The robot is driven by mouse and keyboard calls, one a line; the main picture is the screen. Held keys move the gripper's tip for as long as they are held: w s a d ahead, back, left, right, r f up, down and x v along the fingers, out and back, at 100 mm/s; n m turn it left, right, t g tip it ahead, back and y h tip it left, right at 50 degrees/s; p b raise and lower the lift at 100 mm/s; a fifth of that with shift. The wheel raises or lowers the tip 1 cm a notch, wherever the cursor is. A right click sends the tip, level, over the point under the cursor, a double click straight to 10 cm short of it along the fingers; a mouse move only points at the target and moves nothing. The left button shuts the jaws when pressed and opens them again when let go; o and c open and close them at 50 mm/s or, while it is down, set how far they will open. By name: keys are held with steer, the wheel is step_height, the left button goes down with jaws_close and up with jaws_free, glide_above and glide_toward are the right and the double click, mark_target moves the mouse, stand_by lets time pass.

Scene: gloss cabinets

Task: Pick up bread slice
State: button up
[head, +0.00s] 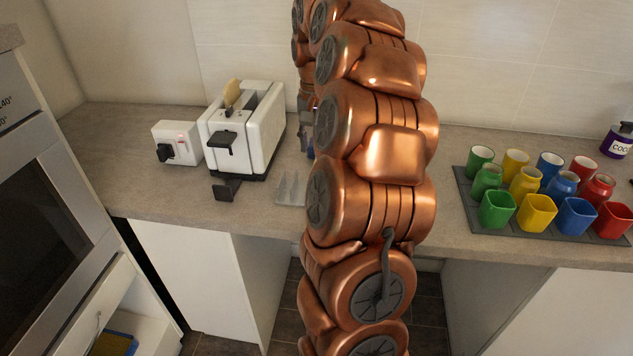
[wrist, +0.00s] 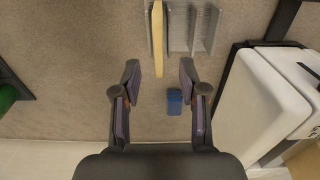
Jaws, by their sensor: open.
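A bread slice (wrist: 158,40) stands on edge in a grey rack (wrist: 208,30), seen from above in the wrist view. It is in the leftmost part of the rack there. My gripper (wrist: 159,72) is open, with one fingertip on each side of the slice's near end and a gap to both. I cannot tell its height above the slice. In the head view my arm hides the gripper and this slice; only part of the rack (head: 291,189) shows. Another tan slice (head: 232,94) sticks up from the white toaster (head: 245,130).
The toaster (wrist: 265,105) stands close on the right in the wrist view. A small blue object (wrist: 174,102) lies between the fingers. A white box (head: 177,142) is left of the toaster. A dark tray (head: 462,190) of coloured cups stands right of my arm.

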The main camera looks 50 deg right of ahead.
steer(key=shift+d+f, duration=0.2)
steer(key=shift+f, duration=0.2)
steer(key=shift+a+f+p, duration=0.15)
steer(key=shift+f+p, duration=1.3)
steer(key=shift+f, duration=2.05)
steer(key=shift+c, duration=0.3)
jaws_close()
